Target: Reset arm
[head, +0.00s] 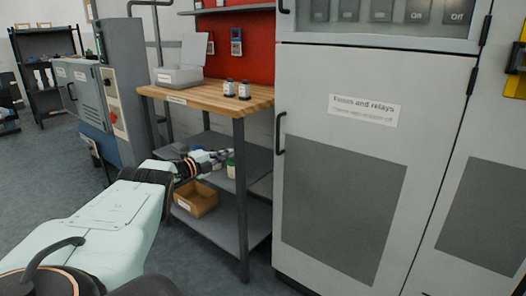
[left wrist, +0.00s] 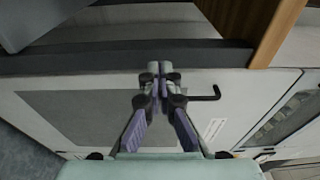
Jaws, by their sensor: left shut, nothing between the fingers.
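My left gripper (head: 217,156) reaches in from the left in the head view, in front of the side of the wooden-topped workbench (head: 205,94) and below its top. In the left wrist view the left gripper (left wrist: 160,68) has its two fingertips together, shut and empty. The dark bench leg shows just beyond the fingertips, and I cannot tell whether they touch it. My right gripper is not in either view.
A grey cabinet (head: 375,75) labelled "Fuses and relays" stands right of the bench. Two small jars (head: 229,88) and a grey box (head: 180,76) stand on the bench top. A cardboard box (head: 196,200) sits on the lower shelf. Open floor (head: 40,170) lies at left.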

